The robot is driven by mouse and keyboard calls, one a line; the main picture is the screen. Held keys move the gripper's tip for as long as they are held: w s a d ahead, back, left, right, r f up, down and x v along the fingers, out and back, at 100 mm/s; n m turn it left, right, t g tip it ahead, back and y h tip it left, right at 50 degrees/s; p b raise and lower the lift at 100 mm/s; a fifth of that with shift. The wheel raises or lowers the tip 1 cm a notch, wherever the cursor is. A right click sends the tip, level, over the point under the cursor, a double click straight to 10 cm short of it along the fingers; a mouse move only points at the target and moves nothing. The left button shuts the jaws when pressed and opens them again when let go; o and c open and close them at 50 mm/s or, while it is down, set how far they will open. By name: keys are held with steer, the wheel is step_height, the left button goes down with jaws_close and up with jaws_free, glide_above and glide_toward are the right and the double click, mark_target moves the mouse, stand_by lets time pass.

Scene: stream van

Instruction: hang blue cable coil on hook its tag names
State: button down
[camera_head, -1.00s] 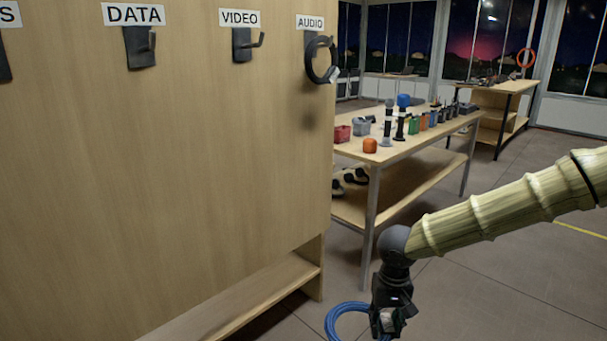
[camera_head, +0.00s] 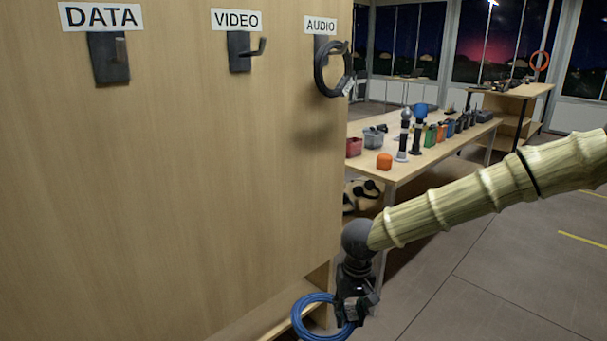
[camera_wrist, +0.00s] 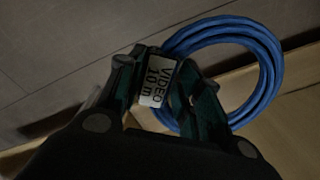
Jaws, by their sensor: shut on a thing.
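My gripper (camera_head: 357,304) is shut on the blue cable coil (camera_head: 303,316) and holds it low in front of the wooden panel. In the wrist view the blue cable coil (camera_wrist: 270,62) extends to the upper right of my gripper (camera_wrist: 170,88). Its white tag (camera_wrist: 156,82) sits between the fingers and reads "VIDEO 10 m". The VIDEO hook (camera_head: 246,50) is bare, under its VIDEO label (camera_head: 236,20). It is above and left of my gripper. The DATA hook (camera_head: 110,52) is also bare. The AUDIO hook (camera_head: 331,47) carries a black coil (camera_head: 321,72).
The wooden panel (camera_head: 190,160) fills the left, with a low shelf at its foot. A workbench (camera_head: 411,170) with bins, microphones and small devices stands behind to the right. Another bench (camera_head: 520,92) is farther back. Floor at right is open.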

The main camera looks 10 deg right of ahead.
steer(key=w+d+r+m+t+y+p, duration=0.1)
steer(key=w+r+m+t+p, duration=0.2)
steer(key=r+p, duration=0.45)
steer(key=w+d+r+m+t+y+p, duration=0.1)
steer(key=w+r+m+t+p, duration=0.25)
steer(key=r, duration=0.65)
steer(key=w+d+r+m+t+y+p, duration=0.1)
steer(key=w+d+r+t+p, duration=0.15)
steer(key=w+r+p, duration=0.5)
steer(key=s+a+r+n+t+y+p, duration=0.1)
steer(key=s+a+r+t+y+p, duration=0.2)
steer(key=r, duration=0.6)
steer(key=s+a+r+n+y+p, duration=0.1)
steer(key=s+a+r+y+p, duration=0.1)
steer(key=a+r+p, duration=0.55)
steer(key=s+a+r+n+t+y+p, duration=0.1)
steer(key=s+r+t+y+p, duration=0.15)
steer(key=r, duration=0.85)
steer(key=f+b+x, duration=0.1)
steer(key=f+x, duration=0.2)
steer(key=x, duration=1.2)
steer(key=shift+w+a+f, duration=0.3)
steer(key=shift+a+f, duration=0.05)
steer(key=shift+n, duration=0.25)
